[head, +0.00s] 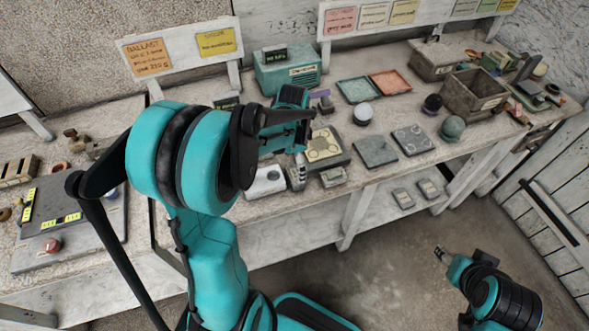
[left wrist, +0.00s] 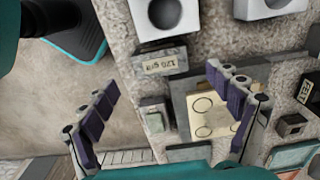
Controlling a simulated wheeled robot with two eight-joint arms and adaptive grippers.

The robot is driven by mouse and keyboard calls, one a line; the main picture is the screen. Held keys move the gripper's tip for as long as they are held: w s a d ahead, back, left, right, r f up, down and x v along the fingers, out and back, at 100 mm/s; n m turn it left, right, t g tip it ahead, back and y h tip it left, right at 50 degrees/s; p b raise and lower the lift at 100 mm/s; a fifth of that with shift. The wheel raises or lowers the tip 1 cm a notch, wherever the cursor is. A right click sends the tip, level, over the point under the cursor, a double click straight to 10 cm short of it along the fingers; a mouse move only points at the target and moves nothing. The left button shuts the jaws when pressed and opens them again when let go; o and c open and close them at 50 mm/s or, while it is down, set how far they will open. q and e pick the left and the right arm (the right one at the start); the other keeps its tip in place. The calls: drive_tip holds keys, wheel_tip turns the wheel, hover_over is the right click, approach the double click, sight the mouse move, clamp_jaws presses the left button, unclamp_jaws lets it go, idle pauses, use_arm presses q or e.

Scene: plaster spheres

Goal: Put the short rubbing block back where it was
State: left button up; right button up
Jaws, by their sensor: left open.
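My left gripper (left wrist: 163,80) is open and empty, with its purple-padded fingers wide apart above the bench. Between them lie a grey block (left wrist: 160,62) with a tag that seems to read 120 grit, and a smaller block (left wrist: 154,117) with a pale top. The smaller one also shows in the head view (head: 333,177), at the bench's front edge. I cannot tell for sure which is the short rubbing block. My left arm hides part of the bench in the head view. My right gripper (head: 443,255) is over the floor, too small to read.
A white block with a round hollow (head: 266,181) sits left of the dark plate with a tan card (head: 322,145). Grey slabs (head: 375,151), a white sphere (head: 363,113) and trays (head: 358,90) stand further right. Open floor (head: 400,250) lies in front of the bench.

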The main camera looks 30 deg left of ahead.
sight(294, 175)
use_arm(q)
wheel_tip(294, 175, up, 6)
drive_tip(key=p, duration=0.1)
drive_tip(key=s+d+r+n+t, duration=0.5)
drive_tip(key=s+d+n+t, duration=0.2)
drive_tip(key=s+d, duration=0.3)
drive_tip(key=shift+s+d+r+n, duration=0.35)
drive_tip(key=shift+s+r+n, duration=0.05)
drive_tip(key=shift+s+n, duration=0.1)
drive_tip(key=shift+w, duration=0.1)
drive_tip(key=shift+f+b, duration=0.5)
drive_tip(key=shift+f, duration=0.2)
